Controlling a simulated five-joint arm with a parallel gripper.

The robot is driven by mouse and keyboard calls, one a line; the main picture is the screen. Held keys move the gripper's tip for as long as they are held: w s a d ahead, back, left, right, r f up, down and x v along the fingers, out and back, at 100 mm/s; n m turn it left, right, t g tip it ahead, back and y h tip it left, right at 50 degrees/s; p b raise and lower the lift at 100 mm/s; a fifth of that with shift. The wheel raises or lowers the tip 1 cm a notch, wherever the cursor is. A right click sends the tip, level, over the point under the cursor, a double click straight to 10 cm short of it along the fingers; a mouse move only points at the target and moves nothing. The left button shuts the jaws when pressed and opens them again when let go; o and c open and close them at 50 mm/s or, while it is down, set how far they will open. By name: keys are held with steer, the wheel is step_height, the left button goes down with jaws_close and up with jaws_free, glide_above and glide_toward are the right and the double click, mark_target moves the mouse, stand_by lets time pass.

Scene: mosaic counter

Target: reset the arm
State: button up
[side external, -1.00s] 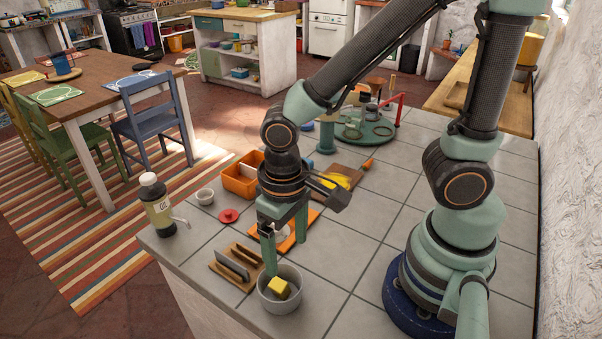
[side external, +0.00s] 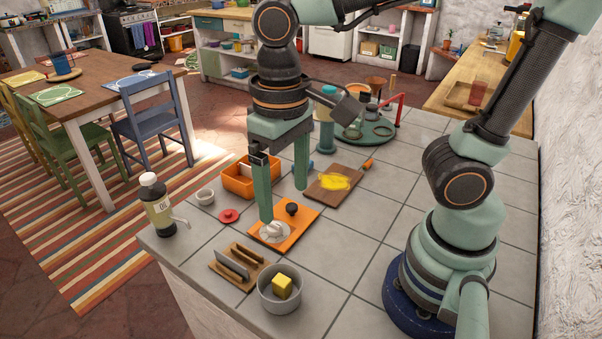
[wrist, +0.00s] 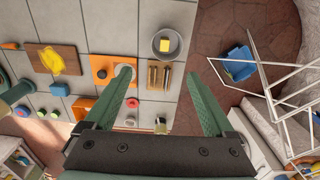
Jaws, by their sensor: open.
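My gripper (side external: 284,204) hangs open and empty in the side view, its green fingers pointing down above the tiled counter (side external: 345,265). Its fingertips appear near an orange board (side external: 300,228) that carries a white rounded piece and a dark knob. In the wrist view my gripper (wrist: 168,85) also shows its two fingers spread wide with nothing between them. A grey bowl (side external: 272,301) holding a yellow block (side external: 282,287) stands at the front of the counter; the bowl also shows in the wrist view (wrist: 155,50).
A wooden holder with dark slats (side external: 227,268), red lid (side external: 228,216), small white cup (side external: 205,197) and oil bottle (side external: 157,208) stand at left. An orange bin (side external: 237,184), wooden board (side external: 320,190) and green round tray (side external: 375,137) lie further back. Open tiles lie at front right.

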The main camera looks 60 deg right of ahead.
steer(key=shift+d, duration=0.1)
steer(key=w+d+r+t, duration=0.1)
steer(key=w+d+t, duration=0.1)
steer(key=d, duration=0.4)
steer(key=w+d+r+t, duration=0.1)
steer(key=w+d+t, duration=0.2)
steer(key=d, duration=0.3)
steer(key=shift+w+d+r+t, duration=0.25)
steer(key=shift+d+r+t, duration=0.05)
steer(key=shift+r, duration=0.05)
